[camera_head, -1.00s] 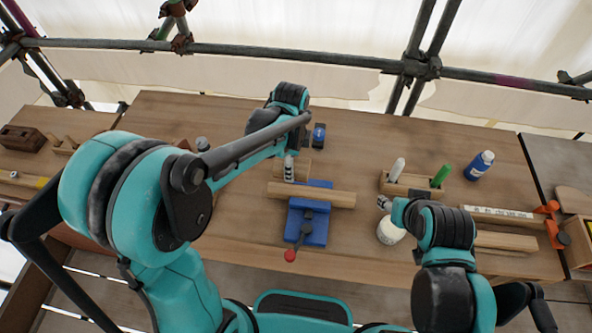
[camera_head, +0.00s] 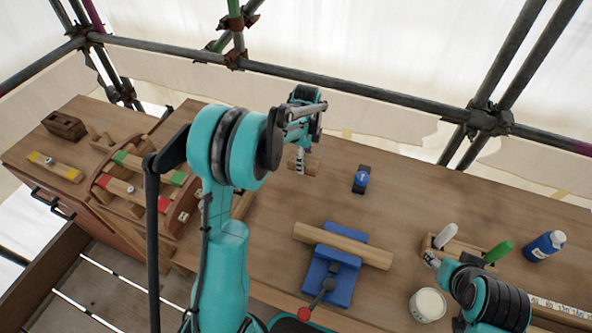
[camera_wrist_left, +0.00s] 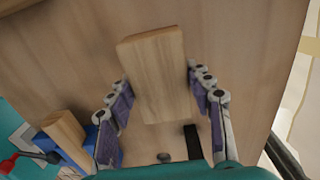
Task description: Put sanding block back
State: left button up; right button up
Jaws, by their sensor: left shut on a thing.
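My left gripper (camera_head: 300,160) is shut on a pale wooden block, which I take for the sanding block (camera_head: 313,164). It is over the back part of the workbench, left of a small blue and black tool (camera_head: 361,180). In the left wrist view the block (camera_wrist_left: 158,75) sits between the two fingers of the left gripper (camera_wrist_left: 160,105), with bench top beyond it. I cannot tell how high it is held. My right gripper (camera_head: 432,260) is beside a small wooden rack (camera_head: 462,250); its fingers are too small to read.
A blue vise (camera_head: 333,275) clamps a wooden bar (camera_head: 343,245) mid-bench. At left are a wooden tool holder (camera_head: 150,190), a yellow-ended level (camera_head: 55,167) and a dark box (camera_head: 64,125). Bench behind the vise is largely clear.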

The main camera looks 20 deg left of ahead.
aim_at(295, 154)
pick_arm(q)
jog(key=a, duration=0.1)
jog(key=a+f, duration=0.2)
jog(key=shift+w+a+b, duration=0.15)
jog(key=shift+w+b, duration=0.1)
jog(key=shift+b, duration=0.05)
notch_tip(295, 154, down, 4)
jog(key=shift+f+b, duration=0.15)
jog(key=shift+b, duration=0.7)
jog(key=o, duration=1.1)
